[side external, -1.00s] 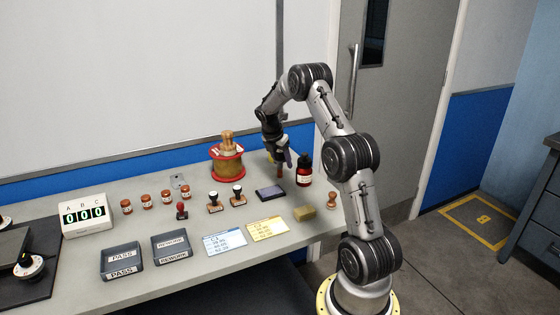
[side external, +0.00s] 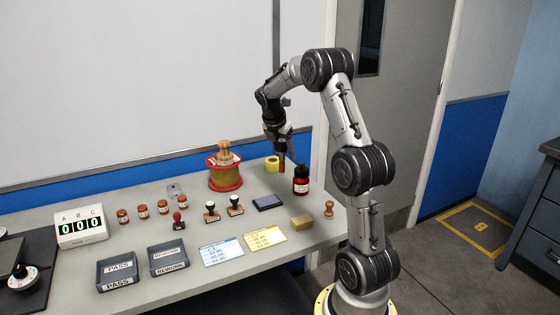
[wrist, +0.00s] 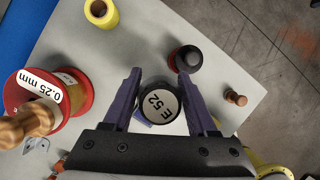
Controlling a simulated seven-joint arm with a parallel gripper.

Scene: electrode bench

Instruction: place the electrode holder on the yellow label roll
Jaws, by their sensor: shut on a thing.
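My gripper (wrist: 158,88) is shut on the electrode holder (wrist: 158,104), a round piece whose pale, dark-rimmed top reads "E 52" in the wrist view. In the side view my gripper (side external: 284,154) is above the back right of the bench, with the reddish-brown body of the holder (side external: 282,167) hanging below the fingers, clear of the bench. The yellow label roll (side external: 272,163) stands on the bench close by, just left of the holder in the side view.
A red bottle with a black cap (side external: 301,181) stands right of my gripper. A large red-flanged spool (side external: 223,172) with a wooden knob stands to the left. A dark stamp pad (side external: 269,202), a sponge-like block (side external: 302,223) and a small wooden stamp (side external: 329,209) lie nearer the front.

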